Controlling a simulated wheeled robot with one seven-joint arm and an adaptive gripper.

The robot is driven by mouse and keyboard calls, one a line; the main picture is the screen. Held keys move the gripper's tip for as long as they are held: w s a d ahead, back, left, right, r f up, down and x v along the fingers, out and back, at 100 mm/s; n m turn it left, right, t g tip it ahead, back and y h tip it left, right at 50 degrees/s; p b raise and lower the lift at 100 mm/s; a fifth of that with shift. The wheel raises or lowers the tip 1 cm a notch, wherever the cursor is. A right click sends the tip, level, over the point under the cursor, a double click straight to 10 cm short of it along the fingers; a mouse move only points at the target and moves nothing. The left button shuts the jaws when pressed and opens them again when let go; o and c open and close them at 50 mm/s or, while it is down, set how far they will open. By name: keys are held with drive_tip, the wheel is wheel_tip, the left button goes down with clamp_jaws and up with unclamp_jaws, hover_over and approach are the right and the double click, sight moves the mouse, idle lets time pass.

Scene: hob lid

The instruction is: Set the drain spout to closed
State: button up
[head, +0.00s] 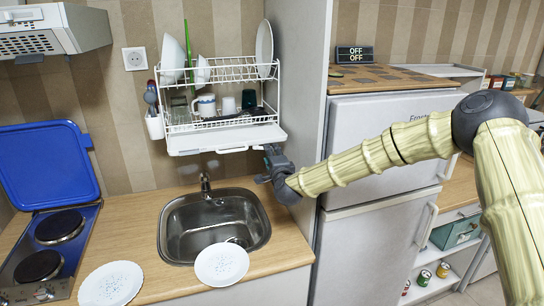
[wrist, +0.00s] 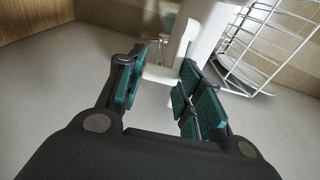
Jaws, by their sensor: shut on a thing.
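The white dish rack (head: 222,72) hangs on the wall above the sink, with a white drip tray (head: 225,139) under it. My gripper (head: 266,167) is at the tray's lower right corner, beside the tall cabinet side. In the wrist view my gripper (wrist: 162,84) has its green-padded fingers on both sides of a pale piece (wrist: 160,73), which looks like the drain spout. The fingers are shut on it. My gripper hides most of this piece in the head view, so its exact setting cannot be told.
A steel sink (head: 213,228) with a tap (head: 206,186) lies below. Two white plates (head: 221,264) rest on the wooden worktop. A hob (head: 45,245) with a raised blue lid (head: 47,165) stands at left. The grey cabinet side (head: 290,75) is close to my gripper.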

drive_tip(key=shift+w+d+f+y+b, duration=0.15)
drive_tip(key=shift+y+b, duration=0.15)
drive_tip(key=shift+b, duration=0.25)
drive_tip(key=shift+w+n+y+b, duration=0.2)
drive_tip(key=shift+n+y+b, duration=0.4)
drive_tip(key=shift+b, duration=0.45)
drive_tip(key=shift+g+y, duration=0.3)
drive_tip(key=o, duration=1)
drive_tip(key=shift+o, duration=0.2)
drive_tip(key=shift+d, duration=0.1)
drive_tip(key=v, duration=1.2)
